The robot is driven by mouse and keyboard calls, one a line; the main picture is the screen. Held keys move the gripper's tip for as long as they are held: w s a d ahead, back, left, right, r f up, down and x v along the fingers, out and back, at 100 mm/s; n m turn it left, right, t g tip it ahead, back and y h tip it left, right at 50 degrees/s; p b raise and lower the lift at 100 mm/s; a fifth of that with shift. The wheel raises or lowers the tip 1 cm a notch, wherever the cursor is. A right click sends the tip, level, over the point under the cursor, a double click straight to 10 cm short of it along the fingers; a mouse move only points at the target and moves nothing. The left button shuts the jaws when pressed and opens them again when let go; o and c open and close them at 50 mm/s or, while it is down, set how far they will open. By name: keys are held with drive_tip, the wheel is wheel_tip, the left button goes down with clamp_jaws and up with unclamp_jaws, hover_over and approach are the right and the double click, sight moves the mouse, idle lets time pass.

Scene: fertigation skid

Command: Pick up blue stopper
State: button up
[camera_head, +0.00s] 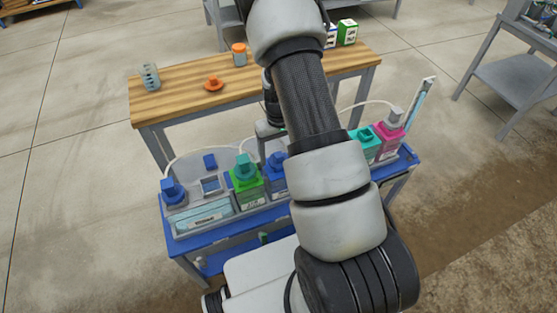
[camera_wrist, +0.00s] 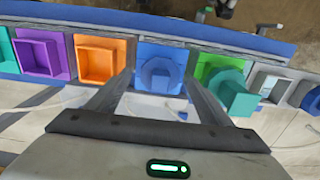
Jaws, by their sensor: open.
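A blue stopper (camera_wrist: 160,74) sits on a blue square container (camera_wrist: 145,53) in the wrist view, between and beyond my fingertips. In the head view this blue stopper (camera_head: 277,161) and its container (camera_head: 279,187) are partly hidden by my arm. My gripper (camera_wrist: 158,84) is open and empty, its fingers pointing toward the blue container; I cannot tell the exact gap. Another blue cap (camera_head: 172,188) stands at the left end of the skid, and a small blue piece (camera_head: 210,161) is behind the grey display box. I cannot tell which blue piece is meant.
A green container (camera_head: 246,196) with a teal cap stands beside the blue one. In the wrist view, open orange (camera_wrist: 101,60) and purple (camera_wrist: 42,58) containers stand on the other side. A wooden bench (camera_head: 185,98) with loose parts is behind the skid. Pale hoses arch nearby.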

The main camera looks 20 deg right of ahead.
drive_tip(key=shift+f, duration=0.6)
drive_tip(key=c, duration=1.1)
